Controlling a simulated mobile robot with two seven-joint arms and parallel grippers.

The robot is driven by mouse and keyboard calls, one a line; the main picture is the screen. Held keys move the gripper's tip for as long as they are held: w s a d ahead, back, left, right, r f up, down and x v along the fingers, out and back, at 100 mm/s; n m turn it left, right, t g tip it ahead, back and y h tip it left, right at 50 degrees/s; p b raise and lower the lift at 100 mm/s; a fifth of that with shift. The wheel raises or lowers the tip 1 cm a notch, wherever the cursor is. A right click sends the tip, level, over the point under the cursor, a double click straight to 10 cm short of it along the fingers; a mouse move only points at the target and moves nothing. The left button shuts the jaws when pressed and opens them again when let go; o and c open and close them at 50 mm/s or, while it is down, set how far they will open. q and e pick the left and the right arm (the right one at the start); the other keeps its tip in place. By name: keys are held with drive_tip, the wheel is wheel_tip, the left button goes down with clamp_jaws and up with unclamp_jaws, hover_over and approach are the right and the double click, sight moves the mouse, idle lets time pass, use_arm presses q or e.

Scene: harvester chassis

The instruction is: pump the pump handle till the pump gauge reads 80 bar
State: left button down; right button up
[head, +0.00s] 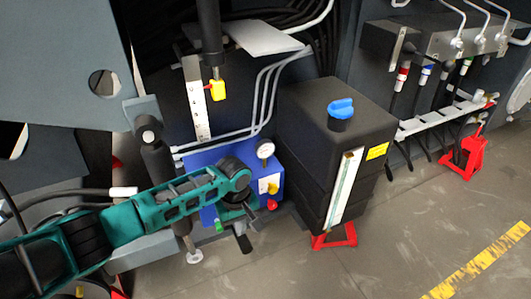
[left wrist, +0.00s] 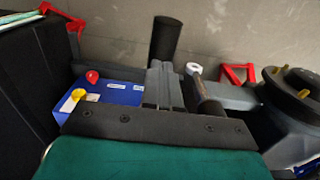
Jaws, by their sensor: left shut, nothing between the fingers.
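The blue pump unit (head: 205,158) sits low beside the chassis, with the white-faced pump gauge (head: 265,149) at its top right corner. The gauge's reading is too small to tell. A yellow knob (head: 270,186) and a red knob (head: 272,204) show on the pump's front; the pump's blue body (left wrist: 122,92) also shows in the left wrist view. My left gripper (left wrist: 160,66) is shut and empty, in front of the pump. A black cylindrical grip, seemingly the pump handle (left wrist: 166,36), stands just beyond its fingertips; contact cannot be told. My right gripper is out of view.
A black tank (head: 320,130) with a blue cap (head: 342,107) stands right of the pump. A cylinder rod with a pale eye end (head: 194,257) hangs left of the pump. Red stands (head: 465,155) are on the floor. Open floor lies at the front right.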

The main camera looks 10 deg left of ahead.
use_arm(q)
drive_tip(key=shift+f+b, duration=3.25)
drive_tip(key=shift+f, duration=2.15)
wheel_tip(320, 180, up, 8)
drive_tip(key=p, duration=0.8)
drive_tip(key=shift+a, duration=0.15)
drive_tip(key=shift+r, duration=0.35)
drive_tip(key=r, duration=0.4)
drive_tip(key=shift+s+d, duration=0.15)
drive_tip(key=shift+d, duration=0.05)
